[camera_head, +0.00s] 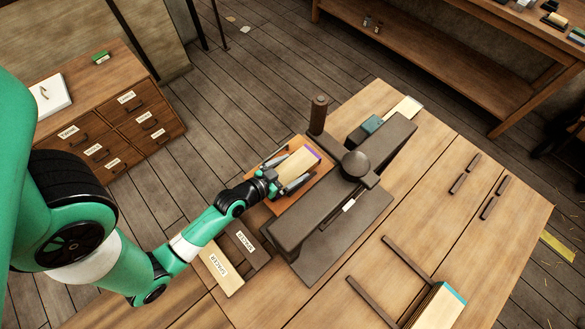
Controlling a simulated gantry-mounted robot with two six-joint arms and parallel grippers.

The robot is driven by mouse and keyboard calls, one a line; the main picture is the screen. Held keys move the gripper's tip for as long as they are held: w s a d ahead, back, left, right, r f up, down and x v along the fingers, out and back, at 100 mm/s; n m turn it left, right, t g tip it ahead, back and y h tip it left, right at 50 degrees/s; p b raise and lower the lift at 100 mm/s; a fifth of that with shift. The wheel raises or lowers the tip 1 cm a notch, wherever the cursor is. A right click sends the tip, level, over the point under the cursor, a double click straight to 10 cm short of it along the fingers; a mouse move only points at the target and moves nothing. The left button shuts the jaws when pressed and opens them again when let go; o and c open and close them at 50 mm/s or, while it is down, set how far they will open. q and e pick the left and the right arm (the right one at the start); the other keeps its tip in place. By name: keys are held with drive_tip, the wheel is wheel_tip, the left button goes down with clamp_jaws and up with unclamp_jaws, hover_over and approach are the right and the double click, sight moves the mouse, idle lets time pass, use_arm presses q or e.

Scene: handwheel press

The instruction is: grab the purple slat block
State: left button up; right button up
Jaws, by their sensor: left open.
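The purple slat block (299,161), pale wood with a purple edge at its far end, lies on an orange-brown board (322,177) at the left side of the dark press (305,213). My left gripper (291,170) reaches over the board from the lower left. Its jaws are open, with one finger along each long side of the block's near part. I cannot tell whether the fingers touch it. My right gripper is not in view.
The press has a round knob (357,165) and an upright handle (318,115). Labelled spacer pieces (222,268) lie near my left forearm. A teal-edged wooden block (440,306) sits at the lower right between dark rails (408,254). The right tabletop is mostly clear.

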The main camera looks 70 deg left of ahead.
use_arm(q)
drive_tip(key=shift+w+a+f, duration=0.1)
drive_tip(key=shift+w, duration=0.05)
drive_tip(key=shift+c, duration=0.2)
drive_tip(key=c, duration=1.4)
